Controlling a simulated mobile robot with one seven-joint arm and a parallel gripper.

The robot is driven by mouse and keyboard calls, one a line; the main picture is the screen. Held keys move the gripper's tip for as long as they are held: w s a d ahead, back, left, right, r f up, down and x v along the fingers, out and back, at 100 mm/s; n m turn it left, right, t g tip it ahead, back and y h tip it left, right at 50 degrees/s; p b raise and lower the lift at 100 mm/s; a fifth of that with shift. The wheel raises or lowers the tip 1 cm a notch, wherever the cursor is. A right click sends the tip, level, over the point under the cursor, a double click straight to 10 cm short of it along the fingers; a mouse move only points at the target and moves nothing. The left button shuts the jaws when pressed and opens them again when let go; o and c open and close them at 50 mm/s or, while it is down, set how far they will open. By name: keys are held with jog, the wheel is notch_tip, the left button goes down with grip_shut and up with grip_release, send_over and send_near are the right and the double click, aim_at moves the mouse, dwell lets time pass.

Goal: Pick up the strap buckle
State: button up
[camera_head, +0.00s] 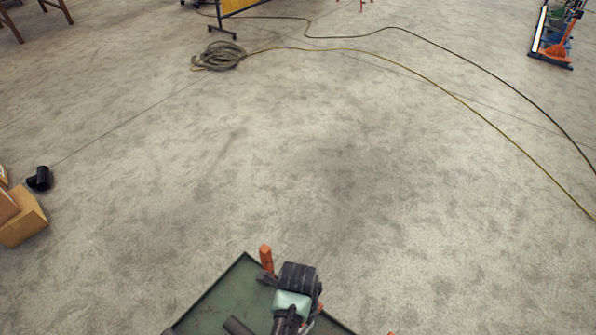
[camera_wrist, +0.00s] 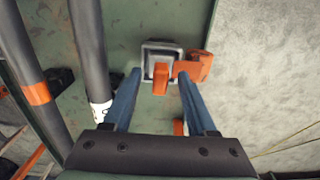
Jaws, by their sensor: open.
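In the wrist view, what looks like the strap buckle (camera_wrist: 160,50) is a small dark grey square frame with an orange tab across its middle and an orange part (camera_wrist: 197,67) on its right. It sits on a green surface (camera_wrist: 150,15). My gripper (camera_wrist: 160,76) is open, with one blue finger on each side of the buckle's near part. I cannot tell whether the fingers touch it. In the head view, my wrist (camera_head: 292,303) is over the green surface's far corner and hides the fingers and buckle.
Cardboard boxes (camera_head: 20,218) are at left. The concrete floor beyond is mostly clear.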

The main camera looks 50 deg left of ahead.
jog(key=shift+f, duration=0.3)
grip_shut()
dwell(1.2)
